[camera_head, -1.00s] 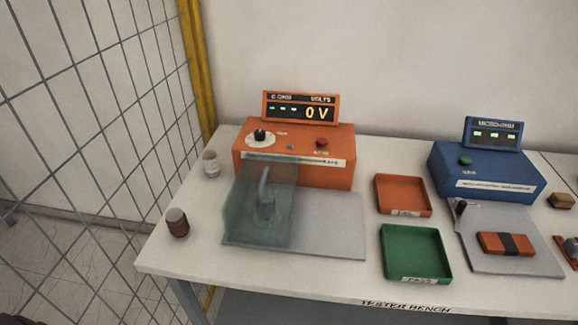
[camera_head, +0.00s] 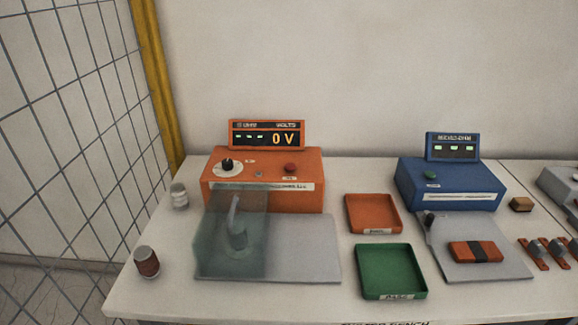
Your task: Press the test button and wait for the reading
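An orange tester (camera_head: 263,190) stands at the left back of the bench. Its raised display (camera_head: 267,135) shows dashes and "0 V". A red button (camera_head: 291,168) is on the right of its top, and a black knob (camera_head: 227,164) on a white dial is on the left. A translucent cover (camera_head: 213,240) stands over a grey object (camera_head: 236,235) in front of it. A blue micro-ohm tester (camera_head: 450,185) at the right has a green button (camera_head: 430,174) and a display (camera_head: 462,146) showing dashes. Neither of my grippers shows.
An orange tray (camera_head: 372,214) and a green tray (camera_head: 391,271) lie empty between the testers. A brown-orange block (camera_head: 475,251) rests on the right grey plate (camera_head: 500,268). Two small jars (camera_head: 147,262) (camera_head: 179,195) stand at left. A wire fence (camera_head: 75,130) with a yellow post borders the left.

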